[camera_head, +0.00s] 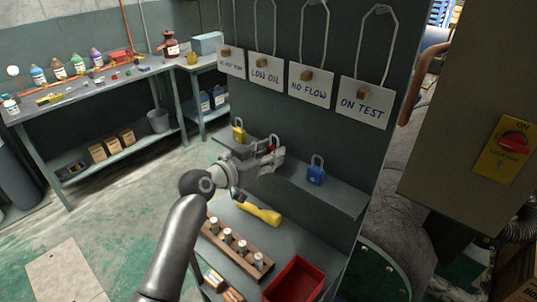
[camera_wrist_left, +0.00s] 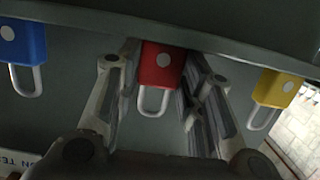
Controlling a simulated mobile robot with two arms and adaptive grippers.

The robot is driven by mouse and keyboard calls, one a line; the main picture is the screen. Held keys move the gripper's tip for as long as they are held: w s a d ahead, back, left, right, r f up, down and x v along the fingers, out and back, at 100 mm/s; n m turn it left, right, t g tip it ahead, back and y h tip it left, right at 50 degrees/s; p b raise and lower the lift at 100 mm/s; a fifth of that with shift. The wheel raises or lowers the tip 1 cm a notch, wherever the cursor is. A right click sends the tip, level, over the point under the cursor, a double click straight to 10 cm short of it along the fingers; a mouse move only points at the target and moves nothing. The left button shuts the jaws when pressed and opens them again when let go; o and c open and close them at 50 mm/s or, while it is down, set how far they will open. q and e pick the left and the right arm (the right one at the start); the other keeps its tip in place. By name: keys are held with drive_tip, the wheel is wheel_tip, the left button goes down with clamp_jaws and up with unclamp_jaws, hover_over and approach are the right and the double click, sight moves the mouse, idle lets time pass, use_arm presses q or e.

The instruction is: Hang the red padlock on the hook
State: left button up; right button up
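The red padlock (camera_head: 272,145) stands upright on a narrow grey shelf (camera_head: 335,194), between a yellow padlock (camera_head: 239,133) and a blue padlock (camera_head: 315,175). My left gripper (camera_head: 277,158) is at the shelf, partly covering the red padlock. In the left wrist view, where things appear upside down, the red padlock (camera_wrist_left: 161,66) lies between the two spread fingers of my left gripper (camera_wrist_left: 162,75). Narrow gaps seem to show beside it, and I see no clear grip. I cannot make out a hook for the padlock with certainty. My right gripper is not in view.
Signs on cords, such as the ON TEST sign (camera_head: 362,104), hang on the panel above the shelf. Below are a yellow tool (camera_head: 260,213), a wooden block with several pegs (camera_head: 240,250) and a red bin (camera_head: 296,281). A red rotary switch (camera_head: 514,141) is at right.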

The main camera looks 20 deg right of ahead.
use_arm(q)
drive_tip(key=shift+c, duration=1.2)
drive_tip(key=shift+r, duration=0.1)
drive_tip(key=shift+r, duration=0.1)
drive_tip(key=shift+r+p, duration=0.55)
drive_tip(key=shift+r, duration=0.15)
